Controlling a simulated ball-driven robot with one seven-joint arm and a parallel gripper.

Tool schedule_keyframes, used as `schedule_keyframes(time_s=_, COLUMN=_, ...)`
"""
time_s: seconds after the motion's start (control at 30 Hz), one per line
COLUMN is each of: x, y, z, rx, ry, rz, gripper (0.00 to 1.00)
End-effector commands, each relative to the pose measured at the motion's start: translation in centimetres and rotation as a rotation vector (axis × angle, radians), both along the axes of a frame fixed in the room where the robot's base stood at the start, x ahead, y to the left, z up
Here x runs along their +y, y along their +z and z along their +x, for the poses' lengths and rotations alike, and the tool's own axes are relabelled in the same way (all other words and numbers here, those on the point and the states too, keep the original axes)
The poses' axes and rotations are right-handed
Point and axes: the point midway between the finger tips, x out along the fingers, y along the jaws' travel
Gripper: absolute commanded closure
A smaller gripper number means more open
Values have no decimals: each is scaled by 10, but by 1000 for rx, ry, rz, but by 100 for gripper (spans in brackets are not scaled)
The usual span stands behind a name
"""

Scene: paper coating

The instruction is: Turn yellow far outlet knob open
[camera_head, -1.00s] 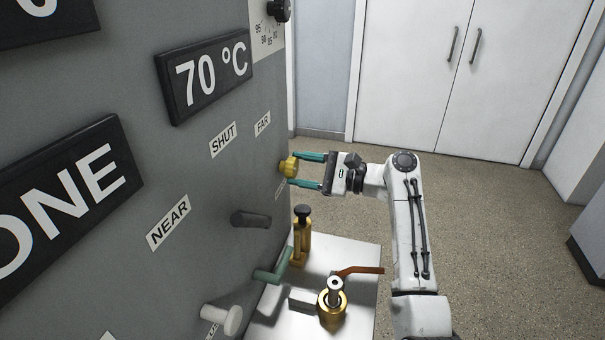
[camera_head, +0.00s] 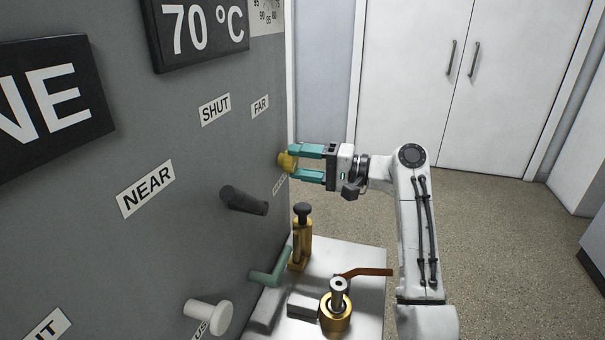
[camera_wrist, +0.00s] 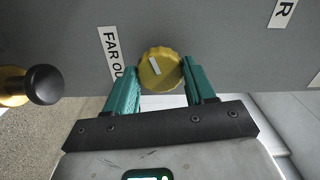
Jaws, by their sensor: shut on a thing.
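The yellow knob (camera_head: 286,161) sticks out from the grey panel, below the FAR label (camera_head: 260,105). My gripper (camera_head: 297,164) reaches it from the right, with its two teal fingers on either side of the knob and shut on it. In the wrist view the yellow knob (camera_wrist: 160,68) shows a ribbed rim and a pale pointer mark, slanted off upright. My gripper (camera_wrist: 162,82) has one finger at the knob's left and one at its right. A partly covered label reading FAR OU (camera_wrist: 111,54) is beside the knob.
Below are a black-topped brass post (camera_head: 301,235), a green lever (camera_head: 270,272) and a brass fitting with an orange handle (camera_head: 336,312). A dark peg (camera_head: 243,201) and a white peg (camera_head: 207,316) stick out of the panel. Floor to the right is clear.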

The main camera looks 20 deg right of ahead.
Motion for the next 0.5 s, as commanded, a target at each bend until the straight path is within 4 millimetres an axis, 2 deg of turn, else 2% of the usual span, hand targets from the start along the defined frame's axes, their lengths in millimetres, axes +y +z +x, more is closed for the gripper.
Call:
schedule_keyframes(time_s=0.03, x=0, y=-7, z=0, rx=-33, ry=0, rz=-28, gripper=76)
schedule_keyframes(time_s=0.5, x=0, y=-8, z=0, rx=-373, ry=1, rz=-276, gripper=76)
